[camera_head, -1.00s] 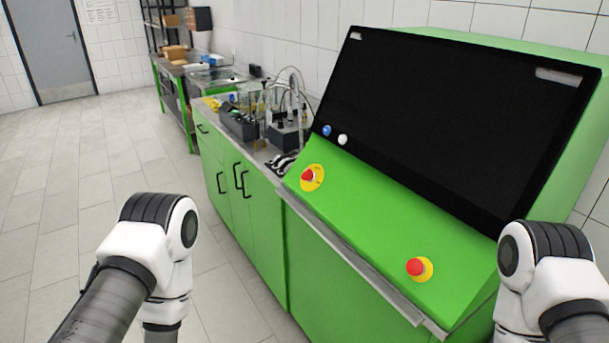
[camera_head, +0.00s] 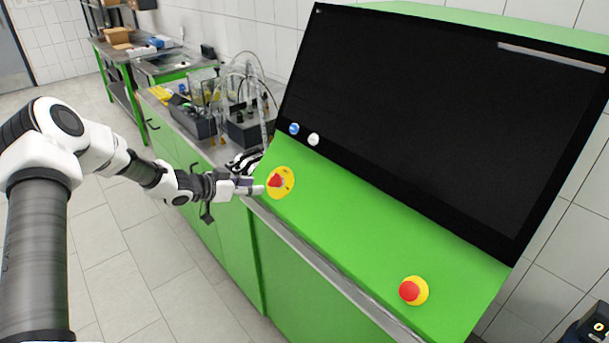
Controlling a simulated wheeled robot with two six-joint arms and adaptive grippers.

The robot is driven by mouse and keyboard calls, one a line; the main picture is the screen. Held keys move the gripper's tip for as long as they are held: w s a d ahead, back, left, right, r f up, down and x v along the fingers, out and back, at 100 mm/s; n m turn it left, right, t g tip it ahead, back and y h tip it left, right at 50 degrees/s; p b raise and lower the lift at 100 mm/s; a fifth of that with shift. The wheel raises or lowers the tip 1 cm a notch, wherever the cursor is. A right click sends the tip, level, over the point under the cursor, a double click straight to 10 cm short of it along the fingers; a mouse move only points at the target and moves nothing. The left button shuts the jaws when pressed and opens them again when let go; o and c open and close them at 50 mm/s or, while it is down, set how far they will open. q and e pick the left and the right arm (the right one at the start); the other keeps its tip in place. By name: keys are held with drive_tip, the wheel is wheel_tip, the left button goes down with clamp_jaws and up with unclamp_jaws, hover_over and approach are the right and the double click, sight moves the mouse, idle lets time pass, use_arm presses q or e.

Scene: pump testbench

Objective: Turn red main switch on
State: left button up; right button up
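The red main switch (camera_head: 275,181) is a red knob on a round yellow plate (camera_head: 287,177), at the left end of the sloped green console panel. My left arm reaches in from the left. My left gripper (camera_head: 256,189) is just left of the switch, with its tips near the yellow plate's left edge. I cannot tell whether the tips touch the knob, or whether the gripper is open or shut. The knob's turn position is too small to tell.
A red push button (camera_head: 410,291) on a yellow base sits lower right on the panel. A worktop with pump equipment (camera_head: 245,125) stands behind the gripper.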

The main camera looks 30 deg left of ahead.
sight(271, 179)
use_arm(q)
drive_tip(key=w, duration=0.2)
drive_tip(key=w+d, duration=0.1)
drive_tip(key=w, duration=0.1)
drive_tip(key=w+d+f, duration=0.1)
drive_tip(key=w, duration=0.1)
drive_tip(key=shift+w+d, duration=0.15)
drive_tip(key=shift+d, duration=0.05)
drive_tip(key=shift+s+d+r+t, duration=0.1)
drive_tip(key=shift+s+r+t, duration=0.1)
drive_tip(key=shift+s+t, duration=0.1)
drive_tip(key=shift+c, duration=0.3)
drive_tip(key=shift+f, duration=0.1)
clamp_jaws()
